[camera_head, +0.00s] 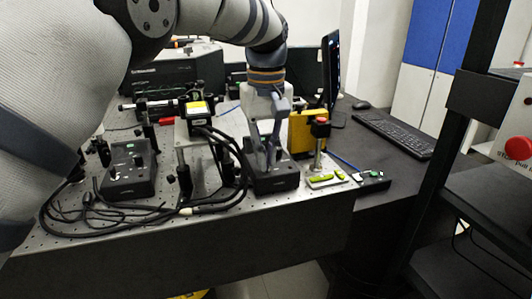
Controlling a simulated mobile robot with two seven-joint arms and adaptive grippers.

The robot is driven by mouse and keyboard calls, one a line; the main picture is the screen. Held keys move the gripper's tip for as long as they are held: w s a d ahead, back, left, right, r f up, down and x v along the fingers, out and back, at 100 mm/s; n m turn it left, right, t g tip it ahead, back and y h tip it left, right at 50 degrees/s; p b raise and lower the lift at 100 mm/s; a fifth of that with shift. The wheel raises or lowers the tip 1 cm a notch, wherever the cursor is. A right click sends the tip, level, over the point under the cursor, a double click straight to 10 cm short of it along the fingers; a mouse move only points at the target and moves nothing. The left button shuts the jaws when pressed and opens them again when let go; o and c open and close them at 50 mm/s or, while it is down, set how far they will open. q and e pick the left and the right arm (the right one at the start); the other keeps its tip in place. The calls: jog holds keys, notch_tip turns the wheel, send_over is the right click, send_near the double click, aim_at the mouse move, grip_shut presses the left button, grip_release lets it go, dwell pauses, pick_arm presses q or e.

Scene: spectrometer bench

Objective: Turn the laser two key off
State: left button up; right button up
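My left arm comes in from the left, and my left gripper (268,160) points down at a black control box (290,183) on the perforated bench. The fingertips are at the top of this box. They look close together, but I cannot tell whether they are shut or touching a key. Any key on this box is hidden by the fingers. A second, similar black control box (128,184) with a small green light stands to the left. No label shows which box is laser two. My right gripper is not in view.
Black cables (215,205) run between the boxes. A post with a red top (320,122) and a yellow block (302,137) stand close right of the gripper. A monitor (330,70), keyboard (395,132) and a red stop button (518,148) are further right.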

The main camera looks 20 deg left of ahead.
pick_arm(q)
jog(key=shift+o, duration=1.1)
notch_tip(320, 180, up, 8)
jog(key=shift+f, duration=0.2)
